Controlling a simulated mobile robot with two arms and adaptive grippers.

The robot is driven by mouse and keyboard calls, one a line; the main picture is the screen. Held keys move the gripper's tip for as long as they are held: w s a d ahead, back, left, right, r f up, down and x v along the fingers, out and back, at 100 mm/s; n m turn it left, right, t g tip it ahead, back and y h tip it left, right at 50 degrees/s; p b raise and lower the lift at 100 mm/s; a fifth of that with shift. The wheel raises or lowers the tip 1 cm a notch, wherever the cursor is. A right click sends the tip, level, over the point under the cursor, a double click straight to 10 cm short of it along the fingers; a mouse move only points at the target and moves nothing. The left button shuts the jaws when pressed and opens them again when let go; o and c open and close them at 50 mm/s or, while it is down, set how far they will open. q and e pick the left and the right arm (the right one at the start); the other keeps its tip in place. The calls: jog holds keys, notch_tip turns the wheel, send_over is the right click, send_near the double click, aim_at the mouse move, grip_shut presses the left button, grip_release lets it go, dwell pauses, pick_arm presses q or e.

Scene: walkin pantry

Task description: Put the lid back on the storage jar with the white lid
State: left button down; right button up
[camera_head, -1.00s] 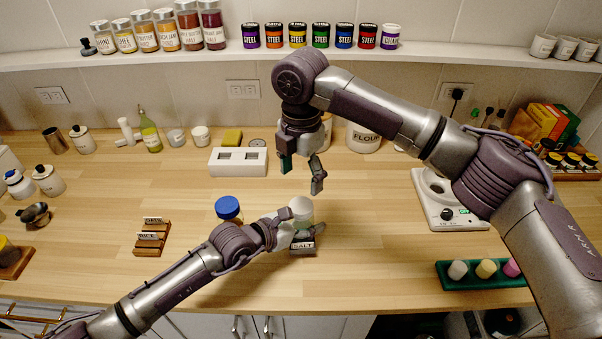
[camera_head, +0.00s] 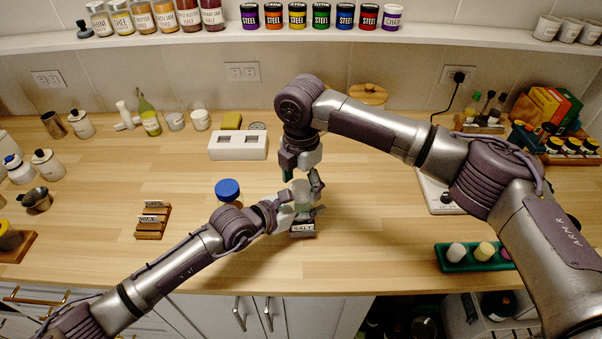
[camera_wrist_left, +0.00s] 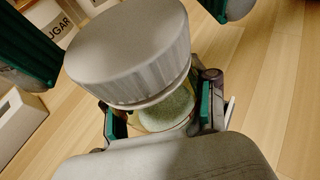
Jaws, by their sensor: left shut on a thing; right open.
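The storage jar (camera_wrist_left: 168,112) is clear with pale green contents. My left gripper (camera_wrist_left: 160,118) is shut on its body, one green pad on each side. The white lid (camera_wrist_left: 128,55) is on top of the jar in the left wrist view; I cannot tell whether it is fully seated. My right gripper (camera_head: 303,180) is open above the jar in the head view. Its fingers show at the upper left and upper right of the lid in the left wrist view, apart from it. In the head view the grippers hide most of the jar and lid.
A SALT label block (camera_head: 303,229) is just in front of the jar. A blue-lidded jar (camera_head: 228,189) stands to the left, beside my left arm. A white socketed block (camera_head: 238,146) is behind. A green tray (camera_head: 455,266) is at right. The front middle counter is clear.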

jog(key=shift+f, duration=0.1)
jog(key=c, duration=1.2)
jog(key=m, duration=0.5)
jog(key=shift+m, duration=0.3)
jog(key=m, duration=0.4)
jog(key=o, duration=1.3)
jog(key=shift+c, duration=0.2)
